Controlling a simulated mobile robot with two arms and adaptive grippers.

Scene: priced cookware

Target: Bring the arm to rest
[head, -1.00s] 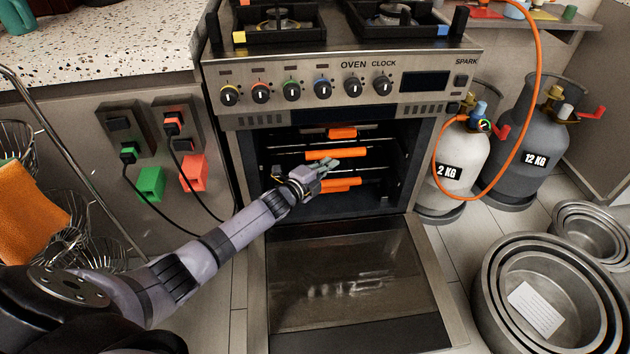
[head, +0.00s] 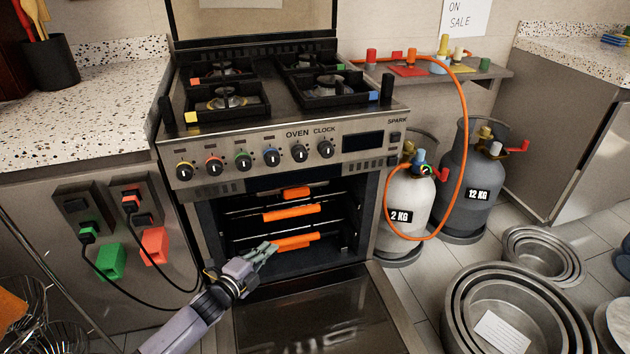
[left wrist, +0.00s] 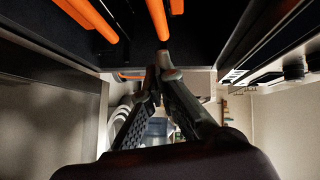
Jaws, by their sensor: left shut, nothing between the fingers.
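My left gripper (head: 262,255) is shut and empty in front of the open oven (head: 345,235), at the left side of its opening. Its arm comes in from the bottom left. In the left wrist view the closed fingertips (left wrist: 162,68) meet near the middle, with orange rack handles beyond them. In the head view the gripper partly overlaps the area just below the lowest orange handle (head: 296,242); I cannot tell whether they touch. My right gripper is not in view.
The oven door (head: 300,318) hangs open below the gripper. Gas cylinders (head: 408,205) and an orange hose (head: 467,130) stand to the right. Nested metal pans (head: 470,290) lie on the floor at the lower right. Cords and plugs (head: 110,262) are on the left.

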